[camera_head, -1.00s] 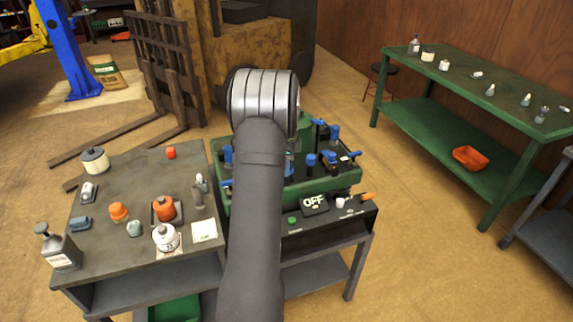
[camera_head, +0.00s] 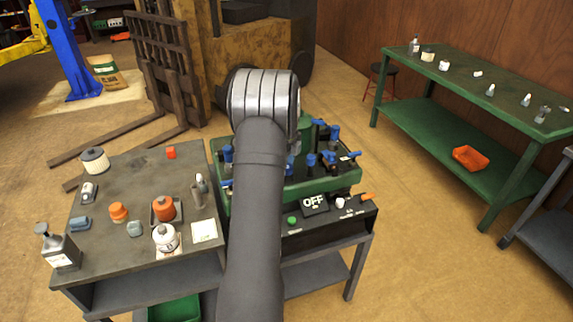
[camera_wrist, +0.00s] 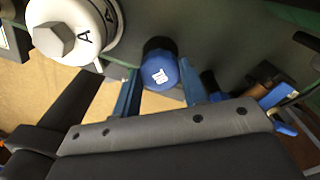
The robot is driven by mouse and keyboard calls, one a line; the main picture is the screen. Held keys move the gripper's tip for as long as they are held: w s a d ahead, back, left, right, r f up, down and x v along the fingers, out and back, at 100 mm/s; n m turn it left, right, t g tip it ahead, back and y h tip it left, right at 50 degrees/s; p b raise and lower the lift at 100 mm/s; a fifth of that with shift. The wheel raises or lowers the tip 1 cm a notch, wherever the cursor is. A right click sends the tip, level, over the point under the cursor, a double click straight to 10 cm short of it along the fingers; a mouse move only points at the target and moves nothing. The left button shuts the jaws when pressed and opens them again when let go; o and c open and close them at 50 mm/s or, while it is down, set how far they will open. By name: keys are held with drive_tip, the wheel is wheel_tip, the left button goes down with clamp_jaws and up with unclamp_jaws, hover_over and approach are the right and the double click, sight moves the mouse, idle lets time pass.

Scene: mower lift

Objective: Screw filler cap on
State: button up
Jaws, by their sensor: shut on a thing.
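My gripper (camera_wrist: 158,90) shows in the wrist view, with a blue finger on each side of a blue round cap (camera_wrist: 158,68) that bears a small white label. The gripper is shut on this cap. A dark green surface lies just behind it. I cannot tell whether the cap touches a filler neck or thread, as its far side is hidden. In the head view, my arm hides the gripper and the cap. The arm reaches over the green fixture (camera_head: 340,180), which carries several blue-handled parts.
A white cylinder marked A with a hex knob (camera_wrist: 55,40) stands close left of the gripper. The left table (camera_head: 130,180) holds bottles, caps and a white tag. An OFF panel (camera_head: 314,203) fronts the fixture. A green bench (camera_head: 450,85) stands right, with open floor between.

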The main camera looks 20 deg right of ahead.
drive_tip(key=shift+m, duration=0.4)
drive_tip(key=shift+c, duration=1)
drive_tip(key=o, duration=1.4)
drive_tip(key=shift+r, duration=4)
drive_tip(key=shift+r, duration=0.1)
drive_tip(key=shift+r, duration=9.95)
drive_tip(key=shift+d, duration=0.1)
